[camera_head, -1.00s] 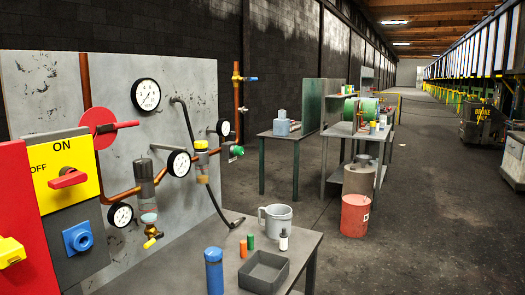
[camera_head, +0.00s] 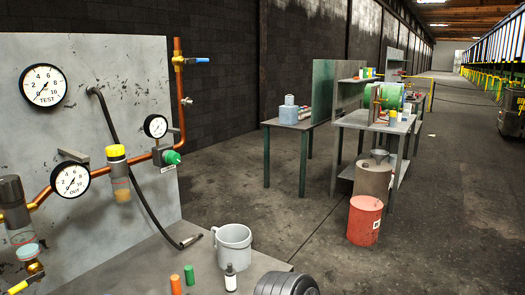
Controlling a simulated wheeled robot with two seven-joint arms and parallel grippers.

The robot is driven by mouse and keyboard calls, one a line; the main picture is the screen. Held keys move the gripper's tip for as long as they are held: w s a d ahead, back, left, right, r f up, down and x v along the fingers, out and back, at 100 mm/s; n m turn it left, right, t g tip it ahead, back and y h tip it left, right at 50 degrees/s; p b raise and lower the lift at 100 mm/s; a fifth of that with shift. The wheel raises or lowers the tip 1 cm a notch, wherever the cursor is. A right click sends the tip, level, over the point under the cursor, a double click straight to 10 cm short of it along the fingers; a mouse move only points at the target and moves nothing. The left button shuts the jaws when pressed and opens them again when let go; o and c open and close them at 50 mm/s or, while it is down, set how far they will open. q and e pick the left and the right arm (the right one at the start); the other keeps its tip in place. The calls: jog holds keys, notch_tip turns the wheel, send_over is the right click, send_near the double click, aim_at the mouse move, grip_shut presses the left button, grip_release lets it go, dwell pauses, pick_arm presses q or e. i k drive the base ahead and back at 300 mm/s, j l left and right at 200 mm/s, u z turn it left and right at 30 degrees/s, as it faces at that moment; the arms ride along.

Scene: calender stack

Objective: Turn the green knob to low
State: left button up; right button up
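The green knob (camera_head: 172,157) sits at the right end of the copper pipe, near the right edge of the grey panel (camera_head: 120,70). It is a small round knob facing right, with a small white label (camera_head: 167,169) below it. The label is too small to read, so I cannot tell the knob's setting. Neither of my grippers shows, and nothing touches the knob. A dark ribbed rounded part at the bottom edge looks like part of my own arm; no fingers show on it.
Gauges (camera_head: 70,181), a yellow-capped filter (camera_head: 117,165) and a black hose (camera_head: 135,185) are on the panel left of the knob. A grey mug (camera_head: 233,246), orange and green cylinders and a small bottle (camera_head: 230,278) stand on the bench below. The space right of the knob is clear.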

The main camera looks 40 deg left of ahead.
aim_at(172, 156)
jog(key=i+u, duration=0.2)
jog(key=i, duration=0.25)
jog(key=i+l+u, duration=0.15)
jog(key=i, duration=0.35)
jog(key=i+l+u, duration=0.2)
jog(key=i, duration=0.25)
jog(key=i+l+u, duration=0.2)
jog(key=i+u, duration=0.25)
jog(key=i+l+u, duration=0.15)
jog(key=l+u, duration=0.25)
jog(key=i+l+u, duration=0.25)
jog(key=u, duration=0.2)
jog(key=i+l+u, duration=0.15)
jog(key=l+u, duration=0.7)
jog(key=l, duration=0.2)
jog(key=i, duration=0.05)
